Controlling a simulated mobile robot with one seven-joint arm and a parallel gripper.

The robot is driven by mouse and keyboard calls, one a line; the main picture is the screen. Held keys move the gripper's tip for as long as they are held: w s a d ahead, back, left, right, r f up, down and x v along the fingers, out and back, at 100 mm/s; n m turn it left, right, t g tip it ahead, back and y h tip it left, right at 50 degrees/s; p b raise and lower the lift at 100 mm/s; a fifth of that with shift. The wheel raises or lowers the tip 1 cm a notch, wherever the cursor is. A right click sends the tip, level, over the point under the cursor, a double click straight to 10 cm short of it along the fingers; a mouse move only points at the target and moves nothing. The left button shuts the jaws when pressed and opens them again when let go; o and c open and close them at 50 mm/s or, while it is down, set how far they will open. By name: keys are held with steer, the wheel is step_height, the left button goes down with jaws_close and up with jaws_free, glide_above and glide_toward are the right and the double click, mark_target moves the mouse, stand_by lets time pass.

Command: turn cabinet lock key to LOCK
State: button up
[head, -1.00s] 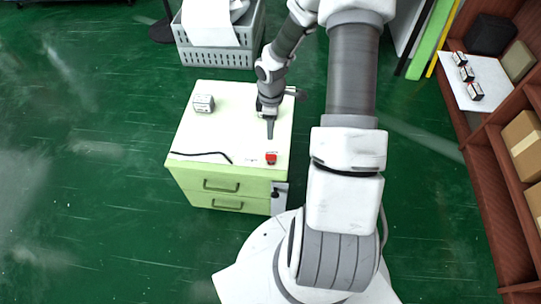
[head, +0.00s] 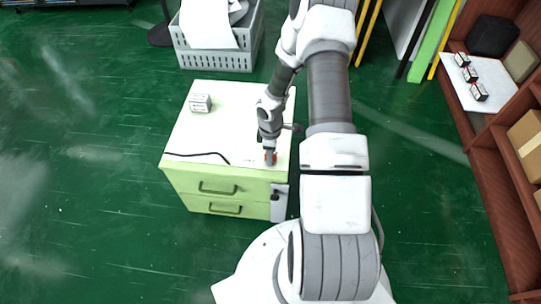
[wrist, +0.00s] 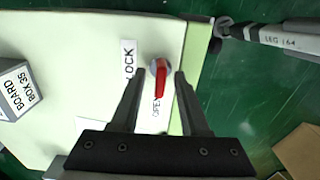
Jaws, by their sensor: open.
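The pale green cabinet (head: 228,130) has a red key (head: 271,159) near the front right of its top. In the wrist view the key (wrist: 160,84) has a round grey base, and its red handle points down toward the OPEN label (wrist: 156,108). The LOCK label (wrist: 129,62) is to the left of the key. My gripper (wrist: 159,76) is open, with one finger on each side of the key; I cannot tell whether either finger touches it. In the head view my gripper (head: 269,151) is over the key and partly hides it.
A grey crate (head: 217,60) is behind the cabinet. Shelves (head: 490,175) are at the far right.

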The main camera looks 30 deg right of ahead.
jaws_close()
steer(key=shift+m, duration=0.3)
stand_by(0.3)
steer(key=m, duration=0.3)
steer(key=shift+m, duration=0.4)
steer(key=m, duration=0.9)
steer(key=shift+m, duration=2.2)
